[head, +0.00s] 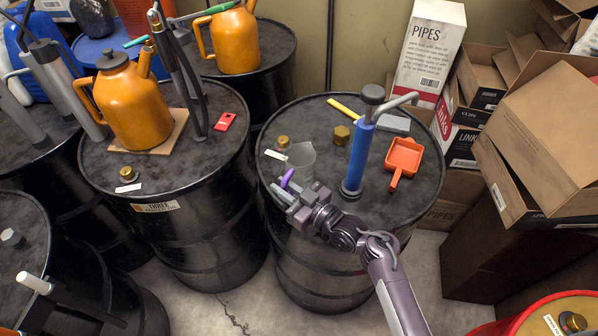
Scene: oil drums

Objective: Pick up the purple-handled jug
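The jug (301,160) is a translucent grey measuring jug standing upright on the top of the right-hand black drum (335,215). Its purple handle (287,178) sticks out toward the lower left, at the drum's front edge. My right gripper (282,191) reaches in from the lower right, with its fingertips right at the handle. The fingers overlap the handle's lower end in the picture, so I cannot tell whether they are closed on it. My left gripper is not in view.
A blue hand pump (361,150) stands just right of the jug, near my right arm. An orange dustpan (402,160), brass bungs (341,134) and a yellow-handled tool (345,108) share the drum top. Orange cans (132,100) stand on other drums. Cardboard boxes (540,130) fill the right side.

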